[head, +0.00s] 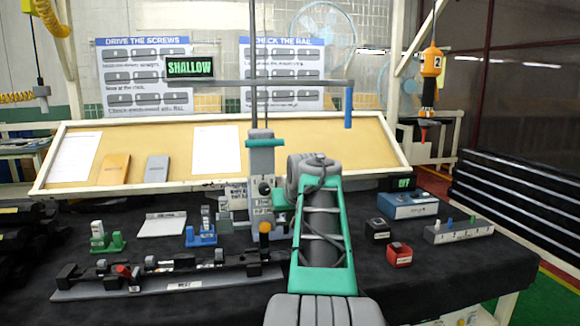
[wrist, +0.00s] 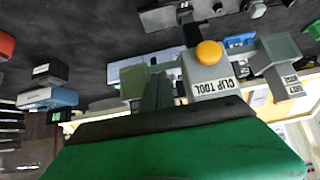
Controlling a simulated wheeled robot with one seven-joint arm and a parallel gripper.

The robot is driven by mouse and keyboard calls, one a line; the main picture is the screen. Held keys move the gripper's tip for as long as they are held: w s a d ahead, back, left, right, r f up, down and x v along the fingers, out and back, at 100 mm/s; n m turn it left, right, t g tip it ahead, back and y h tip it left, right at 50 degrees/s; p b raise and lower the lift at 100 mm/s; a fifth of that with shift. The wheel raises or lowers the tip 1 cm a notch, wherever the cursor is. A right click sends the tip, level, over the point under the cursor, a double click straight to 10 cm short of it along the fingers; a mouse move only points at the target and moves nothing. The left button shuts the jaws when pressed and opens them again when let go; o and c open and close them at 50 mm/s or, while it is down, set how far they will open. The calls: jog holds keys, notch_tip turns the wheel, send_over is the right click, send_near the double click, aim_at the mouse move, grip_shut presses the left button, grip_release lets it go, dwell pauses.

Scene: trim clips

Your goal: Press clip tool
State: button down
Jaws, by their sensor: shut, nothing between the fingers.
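The clip tool (wrist: 212,84) is a grey block with a "CLIP TOOL" label and a round yellow-orange knob (wrist: 209,53), right of centre in the wrist view. In the head view the knob (head: 264,228) stands on a dark stem just left of my arm, in front of a grey upright. My gripper (wrist: 152,88) is shut and empty, left of the clip tool in the wrist view. I cannot tell whether it touches anything. In the head view my arm hides much of the area around the gripper.
A long dark rail assembly (head: 180,278) lies along the front left of the black-covered bench. Green (head: 106,238) and blue (head: 202,236) fixtures stand behind it. A red bin (head: 399,256), black bin (head: 377,230) and blue box (head: 408,204) stand right of my arm. A tall pole (head: 253,65) rises behind.

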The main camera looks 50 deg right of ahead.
jog(key=w+d+r+p+v, duration=0.1)
jog(key=p+v, duration=0.1)
jog(key=v, duration=1)
jog(key=shift+r+p, duration=0.3)
jog(key=shift+r, duration=0.4)
jog(key=shift+a, duration=0.2)
